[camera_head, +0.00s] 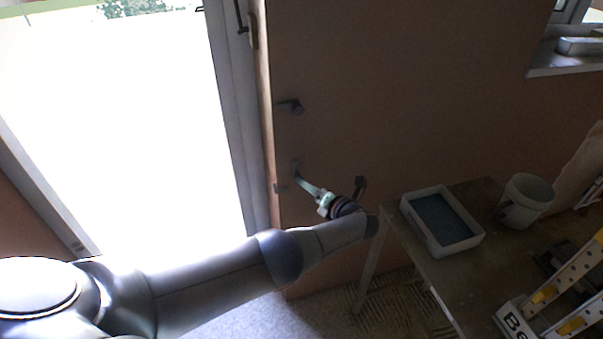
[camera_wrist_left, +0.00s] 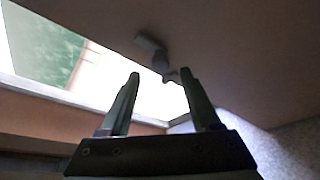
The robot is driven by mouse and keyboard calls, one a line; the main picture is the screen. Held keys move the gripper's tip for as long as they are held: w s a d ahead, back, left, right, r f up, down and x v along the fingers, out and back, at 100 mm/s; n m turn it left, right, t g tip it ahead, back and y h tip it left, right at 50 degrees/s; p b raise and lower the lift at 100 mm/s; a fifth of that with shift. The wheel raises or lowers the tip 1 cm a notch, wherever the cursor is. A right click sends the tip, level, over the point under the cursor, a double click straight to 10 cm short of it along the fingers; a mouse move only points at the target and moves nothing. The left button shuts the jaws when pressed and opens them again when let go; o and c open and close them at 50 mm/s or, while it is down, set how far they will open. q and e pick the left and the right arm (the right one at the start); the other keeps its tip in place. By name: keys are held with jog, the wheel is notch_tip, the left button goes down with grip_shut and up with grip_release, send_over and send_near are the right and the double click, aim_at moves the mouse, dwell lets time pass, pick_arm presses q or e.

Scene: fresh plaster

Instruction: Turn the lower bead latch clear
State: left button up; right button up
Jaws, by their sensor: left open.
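The lower bead latch (camera_head: 281,188) is a small grey piece at the edge of the brown wall beside the bright opening. In the left wrist view a grey latch with a knob (camera_wrist_left: 153,52) shows beyond the fingertips. My left gripper (camera_head: 298,176) reaches up to the wall just beside the lower latch, with its greenish fingers partly hiding that area. In the left wrist view my gripper (camera_wrist_left: 160,73) is open, its fingers apart with nothing clearly held. Whether a finger touches the latch I cannot tell. A dark upper latch (camera_head: 292,106) sits higher on the wall. My right gripper is out of view.
A pale frame (camera_head: 232,120) borders the bright opening at left. A table (camera_head: 450,275) at right holds a white tray (camera_head: 445,246) and a bucket (camera_head: 524,200). A yellow-and-grey ladder (camera_head: 575,295) stands at lower right. A window sill (camera_head: 560,62) juts out at upper right.

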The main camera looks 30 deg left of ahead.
pick_arm(q)
jog(key=shift+p+v, duration=0.55)
jog(key=shift+v, duration=2.25)
jog(key=shift+d, duration=0.1)
